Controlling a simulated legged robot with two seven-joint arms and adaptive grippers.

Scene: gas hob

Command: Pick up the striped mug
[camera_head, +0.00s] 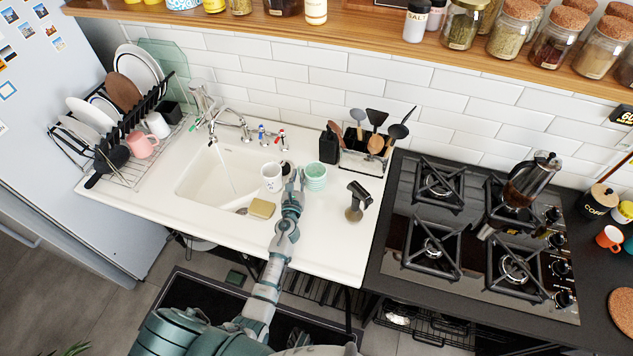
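The green-and-white mug (315,176), which looks banded, stands upright on the white counter to the right of the sink basin. A white mug (271,177) with faint markings stands to its left, at the basin's edge. My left gripper (293,177) is between the two mugs, close to the left side of the green-and-white one. Whether it touches either mug is unclear. Its fingers are too small to tell whether they are open or shut. My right gripper is out of view.
A utensil holder (362,157) is behind. The sink basin (207,182) has running water. The gas hob (480,235) is farther right.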

